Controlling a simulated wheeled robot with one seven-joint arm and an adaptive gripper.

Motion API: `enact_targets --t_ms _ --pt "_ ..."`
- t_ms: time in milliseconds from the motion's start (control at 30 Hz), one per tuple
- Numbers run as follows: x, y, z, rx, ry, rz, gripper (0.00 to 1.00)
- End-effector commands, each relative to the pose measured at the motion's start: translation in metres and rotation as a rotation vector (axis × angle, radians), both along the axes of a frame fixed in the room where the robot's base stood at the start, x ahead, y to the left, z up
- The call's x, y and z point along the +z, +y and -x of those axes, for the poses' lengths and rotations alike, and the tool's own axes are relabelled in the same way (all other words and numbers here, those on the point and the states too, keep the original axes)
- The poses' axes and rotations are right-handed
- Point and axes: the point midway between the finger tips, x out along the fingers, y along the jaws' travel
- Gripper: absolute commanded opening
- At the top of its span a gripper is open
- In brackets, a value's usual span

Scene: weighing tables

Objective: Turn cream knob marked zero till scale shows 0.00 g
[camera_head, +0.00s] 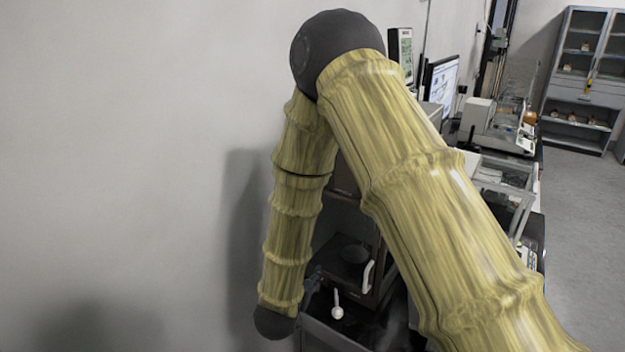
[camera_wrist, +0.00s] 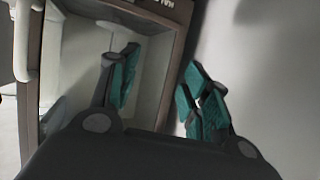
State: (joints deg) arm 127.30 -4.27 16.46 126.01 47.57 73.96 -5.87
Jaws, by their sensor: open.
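A glass-sided balance case (camera_head: 345,245) with a dark frame stands partly behind my arm, low in the head view. Its brown frame (camera_wrist: 172,75) and glass fill the left half of the wrist view, very close. A small pale ball-ended knob (camera_head: 337,312) shows near the case's lower front; I cannot tell whether it bears a zero mark. My gripper (camera_wrist: 160,75) is open and empty, its teal-padded fingers spread, one in front of the glass and one beyond the frame's edge. No knob shows between the fingers. The scale's reading is not visible.
A pale wall (camera_head: 130,160) stands close on the left of my arm. A white curved handle (camera_head: 368,276) sticks out from the case. A monitor (camera_head: 440,82) and other instruments stand farther back on the bench. Open floor (camera_head: 580,220) lies at right.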

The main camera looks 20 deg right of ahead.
Motion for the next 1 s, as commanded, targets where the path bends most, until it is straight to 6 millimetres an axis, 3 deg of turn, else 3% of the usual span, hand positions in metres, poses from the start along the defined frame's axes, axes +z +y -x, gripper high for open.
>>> enact_targets --t_ms 33,200,300,433,567,733,1000 --pt "0.032 0.005 -0.012 -0.039 -0.067 0.012 0.47" --pt "0.127 0.017 -0.03 -0.19 -0.258 0.047 0.47" --pt "0.175 0.024 -0.03 -0.273 -0.344 0.061 0.47" --pt "0.217 0.032 -0.024 -0.353 -0.416 0.072 0.47" --pt "0.237 0.036 -0.02 -0.395 -0.448 0.079 0.47" --pt "0.243 0.03 -0.023 -0.406 -0.453 0.078 0.47" --pt "0.244 -0.001 -0.047 -0.407 -0.451 0.078 0.47"
